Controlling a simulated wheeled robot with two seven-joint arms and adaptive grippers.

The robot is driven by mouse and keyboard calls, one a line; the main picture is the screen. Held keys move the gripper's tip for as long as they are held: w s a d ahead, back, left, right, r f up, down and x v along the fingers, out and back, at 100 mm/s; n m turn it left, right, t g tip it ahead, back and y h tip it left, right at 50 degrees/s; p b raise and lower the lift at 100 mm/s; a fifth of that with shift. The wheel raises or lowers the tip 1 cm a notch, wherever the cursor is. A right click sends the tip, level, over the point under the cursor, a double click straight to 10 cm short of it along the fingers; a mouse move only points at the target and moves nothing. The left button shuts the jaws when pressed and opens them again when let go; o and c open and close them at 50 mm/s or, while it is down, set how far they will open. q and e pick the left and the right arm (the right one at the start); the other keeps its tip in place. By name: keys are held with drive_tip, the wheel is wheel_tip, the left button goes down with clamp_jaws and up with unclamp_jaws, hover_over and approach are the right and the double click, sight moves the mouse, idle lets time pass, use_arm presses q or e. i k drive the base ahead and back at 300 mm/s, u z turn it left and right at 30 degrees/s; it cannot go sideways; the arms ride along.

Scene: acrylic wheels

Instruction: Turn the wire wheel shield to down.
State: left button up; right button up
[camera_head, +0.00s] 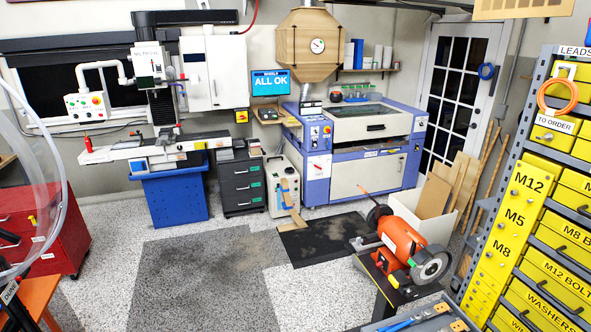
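The orange bench grinder (400,239) stands on a dark stand (384,281) right of centre. A round grey wheel (433,265) is on its near end, facing me. A darker wheel (378,215) is at its far end, partly hidden by the body. I cannot tell which wheel is the wire wheel. No shield over either wheel can be made out clearly at this size, nor its angle. A small yellow part (394,281) and a red part (377,258) show low on the grinder. Neither of my grippers is in view.
Yellow labelled drawers (516,210) stand close at the right. A tray (440,318) with blue-handled tools is at the bottom. A large clear curved sheet (62,190) and red cabinet (72,235) are at the left. Open floor (290,290) lies left of the grinder.

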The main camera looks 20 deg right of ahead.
sight(360, 187)
drive_tip(key=i, duration=3.65)
drive_tip(key=z, duration=1.35)
